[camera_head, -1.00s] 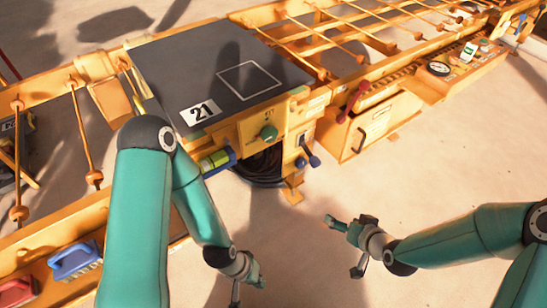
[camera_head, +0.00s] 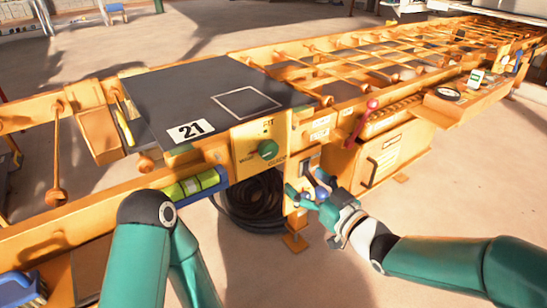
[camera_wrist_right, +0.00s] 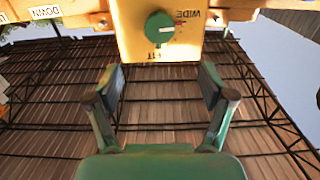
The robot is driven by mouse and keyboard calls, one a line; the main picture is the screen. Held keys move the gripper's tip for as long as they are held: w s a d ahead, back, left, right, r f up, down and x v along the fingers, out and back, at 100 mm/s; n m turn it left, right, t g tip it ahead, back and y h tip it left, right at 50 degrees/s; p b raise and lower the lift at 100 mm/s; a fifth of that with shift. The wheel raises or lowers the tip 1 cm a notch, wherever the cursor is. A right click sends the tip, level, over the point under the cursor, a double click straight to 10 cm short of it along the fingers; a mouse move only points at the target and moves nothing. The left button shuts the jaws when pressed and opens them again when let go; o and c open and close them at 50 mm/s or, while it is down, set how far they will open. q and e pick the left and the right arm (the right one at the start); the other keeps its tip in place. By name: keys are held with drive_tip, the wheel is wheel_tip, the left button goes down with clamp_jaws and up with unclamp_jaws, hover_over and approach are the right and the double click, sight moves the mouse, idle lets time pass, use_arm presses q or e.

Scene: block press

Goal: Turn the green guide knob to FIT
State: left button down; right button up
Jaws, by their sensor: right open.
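The green guide knob (camera_head: 268,150) sits on a yellow panel at the front of the table, with FIT above it and WIDE to its lower left. In the right wrist view the knob (camera_wrist_right: 160,27) appears upside down at top centre; a light mark on its face points right, on the side of the WIDE label. My right gripper (camera_head: 304,193) is below and right of the knob, apart from it. In the wrist view its open fingers (camera_wrist_right: 160,84) are empty, with the knob beyond them. My left arm shows, but its gripper is out of frame.
A dark table top (camera_head: 205,100) marked 21 lies above the panel. A blue-ended lever shows close behind my right gripper. A red-knobbed lever (camera_head: 371,105) stands to the right. A coiled black hose (camera_head: 250,205) lies beneath. The floor in front is clear.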

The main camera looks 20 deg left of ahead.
sight(271, 152)
drive_tip(key=b+x, duration=0.1)
drive_tip(key=x, duration=1.2)
drive_tip(key=shift+w+a+b, duration=0.25)
drive_tip(key=shift+b, duration=0.1)
